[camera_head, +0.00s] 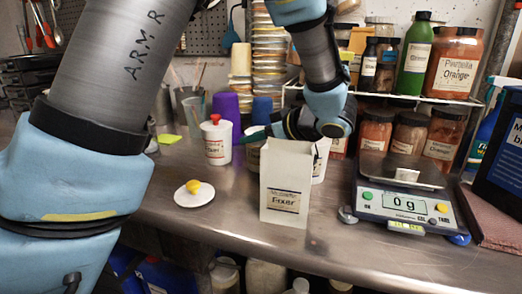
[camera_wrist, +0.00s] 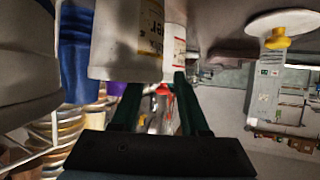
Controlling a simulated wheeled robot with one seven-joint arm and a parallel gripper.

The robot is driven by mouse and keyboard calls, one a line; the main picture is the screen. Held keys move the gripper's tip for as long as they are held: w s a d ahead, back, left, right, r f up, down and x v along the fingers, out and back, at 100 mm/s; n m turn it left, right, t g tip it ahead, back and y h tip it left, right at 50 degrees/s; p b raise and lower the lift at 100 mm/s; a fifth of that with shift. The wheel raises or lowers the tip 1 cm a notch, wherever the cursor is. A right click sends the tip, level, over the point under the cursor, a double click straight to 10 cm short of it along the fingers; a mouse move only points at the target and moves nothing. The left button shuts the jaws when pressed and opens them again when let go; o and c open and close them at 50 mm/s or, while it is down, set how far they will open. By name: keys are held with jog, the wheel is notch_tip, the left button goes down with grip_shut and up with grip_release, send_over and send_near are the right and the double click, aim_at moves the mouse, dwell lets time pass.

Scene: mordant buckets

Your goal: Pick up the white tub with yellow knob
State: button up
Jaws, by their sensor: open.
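A white round lid with a yellow knob (camera_head: 194,192) lies on the steel counter in the head view, not on a tub. It also shows at the upper right of the wrist view (camera_wrist: 281,24). A white tub with a red knob (camera_head: 217,142) stands behind it. Another white tub (camera_head: 320,160) is mostly hidden behind the white Fixer box (camera_head: 286,184). My gripper (camera_wrist: 158,82) is open, its dark green fingers pointing left behind the box. In the wrist view, the red knob shows between the fingers, and a labelled white container (camera_wrist: 125,40) is close beside them.
A scale (camera_head: 405,195) reading 0 g stands on the right. Blue and purple cups (camera_head: 226,108) stand behind the red-knobbed tub. A wire shelf with jars and a green bottle (camera_head: 414,55) is at the back. The front left counter is clear around the lid.

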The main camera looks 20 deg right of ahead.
jog(key=shift+w, duration=0.1)
grip_shut()
dwell(1.4)
